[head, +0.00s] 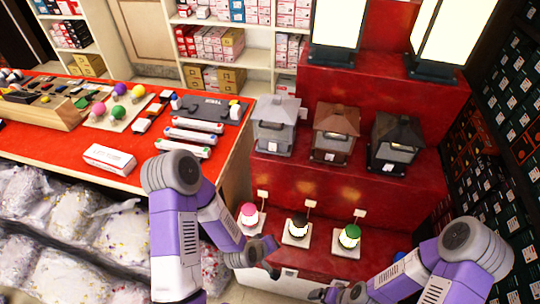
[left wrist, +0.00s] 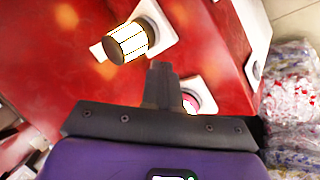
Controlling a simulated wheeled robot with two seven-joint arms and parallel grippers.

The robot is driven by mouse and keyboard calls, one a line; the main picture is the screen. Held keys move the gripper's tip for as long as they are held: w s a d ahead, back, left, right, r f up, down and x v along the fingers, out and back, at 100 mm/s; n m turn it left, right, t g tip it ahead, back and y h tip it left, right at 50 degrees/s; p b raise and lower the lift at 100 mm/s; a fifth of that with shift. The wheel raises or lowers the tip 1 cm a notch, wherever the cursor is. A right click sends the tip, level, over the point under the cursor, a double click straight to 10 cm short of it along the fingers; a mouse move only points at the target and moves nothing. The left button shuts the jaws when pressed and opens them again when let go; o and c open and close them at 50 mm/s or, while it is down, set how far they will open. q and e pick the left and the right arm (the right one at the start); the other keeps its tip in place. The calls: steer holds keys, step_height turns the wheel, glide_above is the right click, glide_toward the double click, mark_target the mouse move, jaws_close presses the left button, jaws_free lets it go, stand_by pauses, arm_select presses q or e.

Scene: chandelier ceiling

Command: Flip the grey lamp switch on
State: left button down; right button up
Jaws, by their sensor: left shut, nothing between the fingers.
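A light grey lantern-shaped lamp (head: 275,126) stands at the left end of the red middle step, beside a brown lantern (head: 336,132) and a dark lantern (head: 396,145). I cannot make out its switch. My left gripper (head: 271,268) is low, in front of the lower red shelf and below the grey lamp, apart from it. In the left wrist view its fingers (left wrist: 161,84) are shut and empty. My right gripper (head: 322,294) is at the bottom edge of the head view, too small and partly hidden to tell its state.
Small lamps with pink (head: 249,215), dark (head: 298,227) and green (head: 349,237) tops stand on white bases on the lower shelf, near my left gripper. A red counter (head: 60,140) with goods is at left. Bagged goods (head: 110,215) lie below it.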

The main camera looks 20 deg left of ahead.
arm_select(q)
steer(key=w+a+r+n+t+y, duration=0.2)
steer(key=w+a+r+n+t, duration=0.1)
steer(key=r, duration=0.6)
steer(key=w+a+r+n+t+y, duration=0.2)
steer(key=w+a+r+n+t, duration=0.2)
steer(key=r, duration=0.6)
steer(key=w+n+t, duration=0.2)
steer(key=n, duration=0.1)
steer(key=shift+w+a+t, duration=0.2)
steer(key=shift+t, duration=0.2)
arm_select(e)
steer(key=shift+r, duration=0.3)
